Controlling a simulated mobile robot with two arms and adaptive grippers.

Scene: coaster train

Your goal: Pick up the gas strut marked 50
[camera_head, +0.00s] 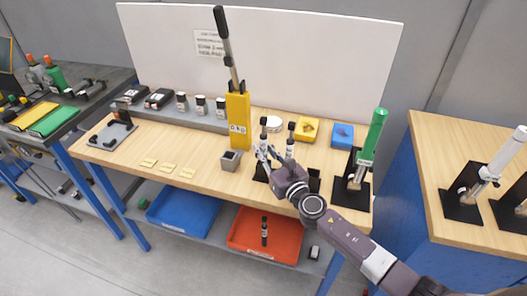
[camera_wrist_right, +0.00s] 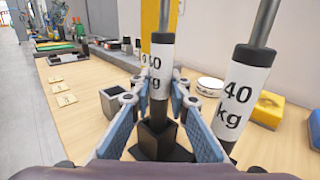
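Two dark gas struts stand upright in black holders on the bench. In the right wrist view, the left strut (camera_wrist_right: 160,62) and the right strut (camera_wrist_right: 243,95) both have white labels reading 40 kg; I see no readable 50. The right strut also shows in the head view (camera_head: 290,146). My right gripper (camera_wrist_right: 155,90) is open, its blue-grey fingers on either side of the left strut above its holder (camera_wrist_right: 160,145). I cannot tell whether they touch it. A dark strut (camera_head: 264,232) with an unreadable label is in the red bin below. My left gripper is not in view.
A green cylinder (camera_head: 373,135) stands in a black holder at right. A yellow hand-lever press (camera_head: 238,120) and small grey cup (camera_head: 230,161) are left of the gripper. Yellow (camera_head: 306,130) and blue (camera_head: 343,135) blocks sit behind. The front left bench has yellow tags (camera_head: 168,168).

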